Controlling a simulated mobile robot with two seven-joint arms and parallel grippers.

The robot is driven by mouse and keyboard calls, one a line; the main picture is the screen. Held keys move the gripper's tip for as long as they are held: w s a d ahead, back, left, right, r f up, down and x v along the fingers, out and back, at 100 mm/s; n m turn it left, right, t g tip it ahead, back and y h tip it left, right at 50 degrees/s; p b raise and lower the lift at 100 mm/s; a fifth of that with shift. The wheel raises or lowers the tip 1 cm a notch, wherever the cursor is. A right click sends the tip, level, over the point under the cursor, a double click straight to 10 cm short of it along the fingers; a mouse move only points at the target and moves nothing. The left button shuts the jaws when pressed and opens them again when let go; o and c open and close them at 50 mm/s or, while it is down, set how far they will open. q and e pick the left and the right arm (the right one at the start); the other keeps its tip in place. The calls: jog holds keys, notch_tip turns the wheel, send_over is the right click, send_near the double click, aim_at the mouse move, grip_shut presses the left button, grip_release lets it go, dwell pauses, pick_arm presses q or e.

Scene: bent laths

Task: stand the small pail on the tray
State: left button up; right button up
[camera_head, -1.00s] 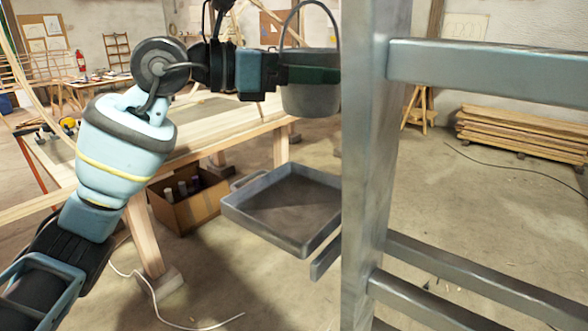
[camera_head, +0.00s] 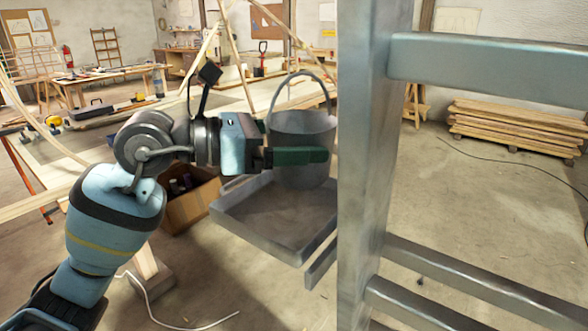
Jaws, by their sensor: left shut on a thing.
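The small grey pail (camera_head: 303,127) is upright, with its hoop handle raised. My left gripper (camera_head: 316,156) is shut on it, its green finger lying across the pail's lower front. The grey tray (camera_head: 258,219) sits behind the ladder rail. The pail's lower part overlaps the tray's far right portion in the picture. I cannot tell whether its bottom touches the tray floor. The ladder's rail hides the tray's right end. My right gripper is not in view.
A metal ladder (camera_head: 362,190) stands close in front, its rail just right of the pail and tray. A cardboard box (camera_head: 192,208) with items is on the floor left of the tray. Stacked boards (camera_head: 515,128) lie at the back right. Bare floor shows between.

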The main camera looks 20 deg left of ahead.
pick_arm(q)
jog(key=shift+f, duration=2)
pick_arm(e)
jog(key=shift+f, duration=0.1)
pick_arm(q)
jog(key=shift+f, duration=0.15)
jog(key=o, duration=0.9)
jog(key=shift+c, duration=0.2)
jog(key=b+v, duration=0.2)
jog(key=v, duration=0.8)
jog(key=shift+s+a, duration=0.1)
jog(key=shift+a, duration=0.2)
jog(key=shift+s+a+r+b, duration=0.25)
jog(key=shift+s+a+b, duration=0.1)
jog(key=shift+s+a, duration=0.15)
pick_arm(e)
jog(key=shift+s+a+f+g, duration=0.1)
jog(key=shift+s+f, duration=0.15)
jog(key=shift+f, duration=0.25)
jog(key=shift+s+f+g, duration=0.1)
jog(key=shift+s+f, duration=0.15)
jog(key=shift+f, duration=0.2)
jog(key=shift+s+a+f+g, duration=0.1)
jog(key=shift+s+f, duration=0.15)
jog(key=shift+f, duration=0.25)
